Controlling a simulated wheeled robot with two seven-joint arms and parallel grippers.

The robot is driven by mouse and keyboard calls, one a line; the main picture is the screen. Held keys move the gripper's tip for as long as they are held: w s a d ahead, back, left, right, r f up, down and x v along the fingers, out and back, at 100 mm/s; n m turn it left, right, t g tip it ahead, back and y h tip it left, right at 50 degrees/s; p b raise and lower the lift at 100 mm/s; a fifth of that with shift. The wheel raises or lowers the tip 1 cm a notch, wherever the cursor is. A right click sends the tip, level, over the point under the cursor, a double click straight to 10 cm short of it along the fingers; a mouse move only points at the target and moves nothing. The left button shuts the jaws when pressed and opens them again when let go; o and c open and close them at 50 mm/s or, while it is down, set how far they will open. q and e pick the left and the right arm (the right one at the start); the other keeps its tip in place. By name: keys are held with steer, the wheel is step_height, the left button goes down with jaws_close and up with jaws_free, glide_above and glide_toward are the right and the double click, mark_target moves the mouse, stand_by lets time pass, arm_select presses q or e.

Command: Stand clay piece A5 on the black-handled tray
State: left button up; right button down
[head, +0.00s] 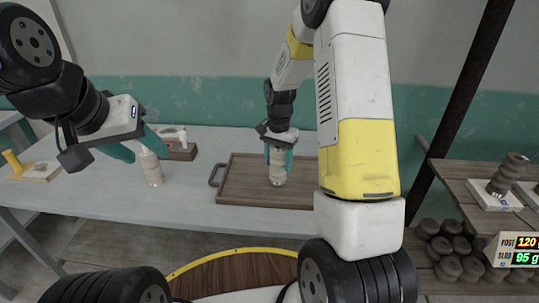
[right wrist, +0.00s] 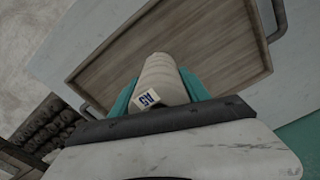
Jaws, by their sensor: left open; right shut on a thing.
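A pale ribbed clay piece (head: 278,172) is upright between the teal fingers of my right gripper (head: 279,158), which is shut on it. In the right wrist view the piece (right wrist: 158,75) carries a small label that seems to read A5. It is over the brown wooden black-handled tray (head: 240,170); I cannot tell whether its base touches the tray floor. The tray's rim and handles also show in the right wrist view (right wrist: 92,100). My left gripper (head: 137,147) is open at the top of another pale clay piece (head: 153,172), which stands on the grey table left of the tray.
A small wooden box (head: 180,150) with a white item is behind the left piece. A board with a yellow peg (head: 14,162) lies far left. On the right, a shelf holds a dark piece (head: 508,175), a display (head: 515,250) and several dark lumps (head: 450,245). The tray's left part is clear.

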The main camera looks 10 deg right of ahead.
steer(key=shift+f, duration=1.05)
steer(key=shift+f, duration=0.15)
steer(key=c, duration=0.5)
jaws_free()
